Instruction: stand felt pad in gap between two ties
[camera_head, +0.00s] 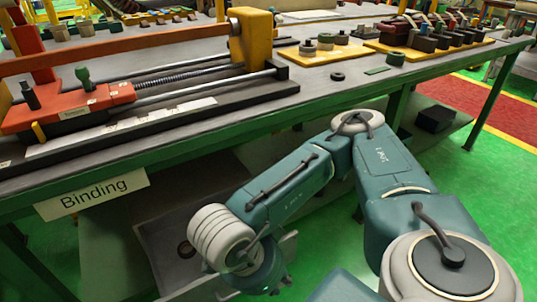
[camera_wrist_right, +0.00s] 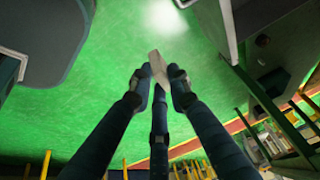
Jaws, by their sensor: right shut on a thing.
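In the right wrist view my right gripper (camera_wrist_right: 160,78) has its dark fingers closed around a pale, thin piece (camera_wrist_right: 154,60). The piece sticks out past the fingertips, and I cannot tell for certain that it is the felt pad. Green floor lies behind it. In the head view my right arm folds down in front of the table, and its fingers are not clear there. A long reddish-brown bar (camera_head: 130,54) runs above the fixture on the table; I cannot make out the two ties or the gap. My left gripper is not in view.
Yellow trays with several small parts stand at the back right. A "Binding" sign (camera_head: 92,196) hangs on the front edge.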

